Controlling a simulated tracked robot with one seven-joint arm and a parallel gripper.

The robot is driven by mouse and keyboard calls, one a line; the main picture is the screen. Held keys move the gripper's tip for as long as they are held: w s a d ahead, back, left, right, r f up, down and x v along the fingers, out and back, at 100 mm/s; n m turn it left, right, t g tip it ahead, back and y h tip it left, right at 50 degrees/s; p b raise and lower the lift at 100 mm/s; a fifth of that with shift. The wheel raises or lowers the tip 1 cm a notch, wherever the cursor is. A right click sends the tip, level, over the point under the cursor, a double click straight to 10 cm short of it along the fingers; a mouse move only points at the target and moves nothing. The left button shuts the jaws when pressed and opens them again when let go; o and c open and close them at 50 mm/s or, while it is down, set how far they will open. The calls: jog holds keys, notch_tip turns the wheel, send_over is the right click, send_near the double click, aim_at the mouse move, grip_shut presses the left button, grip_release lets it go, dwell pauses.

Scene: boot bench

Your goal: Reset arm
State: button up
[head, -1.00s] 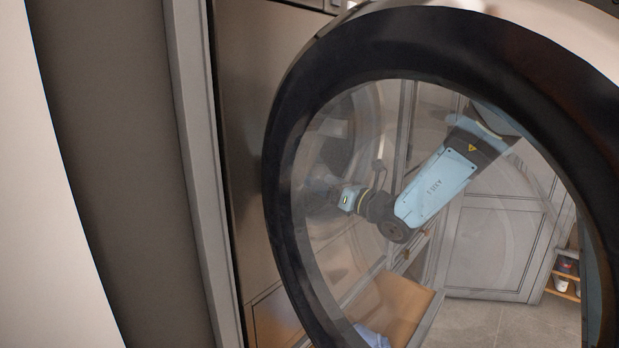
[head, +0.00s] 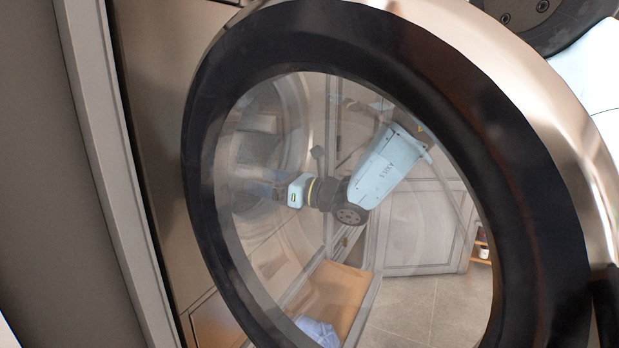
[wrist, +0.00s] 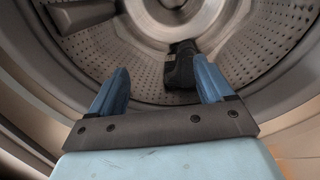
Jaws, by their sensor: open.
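My gripper (wrist: 158,92) is open in the wrist view, its two blue fingers apart with nothing between them. It points into a perforated metal washer drum (wrist: 135,72). A dark item (wrist: 181,68), perhaps a sock or boot, lies inside the drum beyond the fingers; I cannot tell exactly what it is. In the head view my arm shows through the glass of the round door, with my gripper (head: 258,188) blurred by the glass at the drum opening.
The open round door (head: 208,110), with a thick black rim, fills much of the head view. An open drawer (head: 338,290) with a pale blue cloth (head: 318,331) is below. Grey cabinets (head: 415,235) and a small shelf (head: 481,250) stand behind. Tiled floor (head: 405,305) is clear.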

jog(key=s+d+n+g+h, duration=0.5)
jog(key=s+d+n+h, duration=0.2)
jog(key=s+d+n, duration=0.75)
jog(key=s+d+n+t+h, duration=0.2)
jog(key=s+d+n+h, duration=0.1)
jog(key=d, duration=0.9)
jog(key=s+d+n+t+h, duration=0.3)
jog(key=s+d+h, duration=0.3)
jog(key=d, duration=0.6)
jog(key=shift+r+n+h, duration=0.45)
jog(key=shift+n+h, duration=0.1)
jog(key=shift+h, duration=0.45)
jog(key=shift+s, duration=0.1)
